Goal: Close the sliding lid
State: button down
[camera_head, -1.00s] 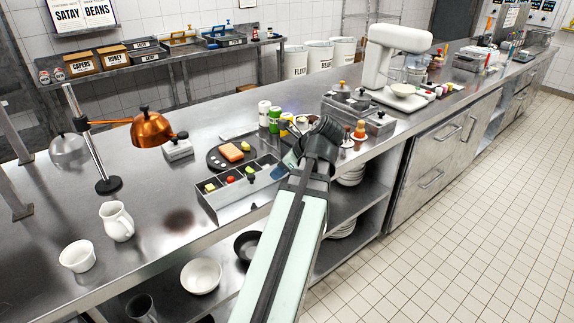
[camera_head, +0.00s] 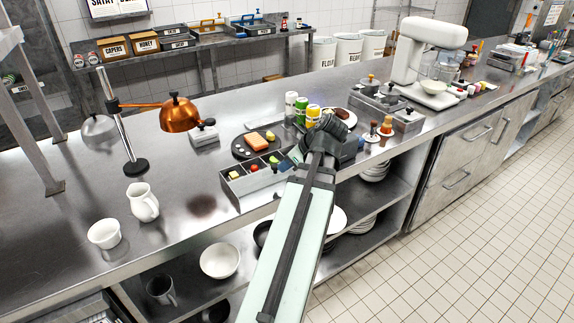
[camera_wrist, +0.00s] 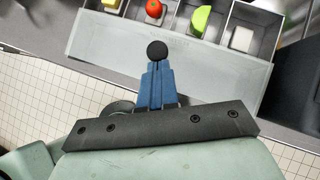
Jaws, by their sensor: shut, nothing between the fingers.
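A grey box (camera_head: 231,191) with a row of open compartments stands at the counter's front edge in the head view. In the wrist view its compartments hold a red tomato (camera_wrist: 154,8), a green wedge (camera_wrist: 201,20), a pale cube (camera_wrist: 242,39) and a yellowish piece. A pale translucent sliding lid (camera_wrist: 105,48) lies on the near side of the compartments, leaving them uncovered. Its round black knob (camera_wrist: 157,50) stands at the tips of my gripper (camera_wrist: 157,66). My gripper's blue fingers are shut with nothing between them. I cannot tell whether they touch the knob.
A dark round board (camera_head: 243,152) with an orange block lies behind the box. Several cans, including a green one (camera_head: 300,110), stand nearby. A copper lamp (camera_head: 180,115) and white jug (camera_head: 143,203) are left. Metal containers (camera_head: 377,100) and a mixer (camera_head: 425,50) are right.

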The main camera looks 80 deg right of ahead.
jog(key=shift+w+d, duration=0.1)
jog(key=w+d, duration=0.5)
jog(key=shift+w+d, duration=0.25)
jog(key=s, duration=0.1)
jog(key=s+a, duration=0.1)
jog(key=s, duration=0.2)
jog(key=shift+a+r, duration=0.15)
jog(key=shift+r, duration=0.2)
jog(key=v, duration=1)
jog(key=shift+a, duration=0.1)
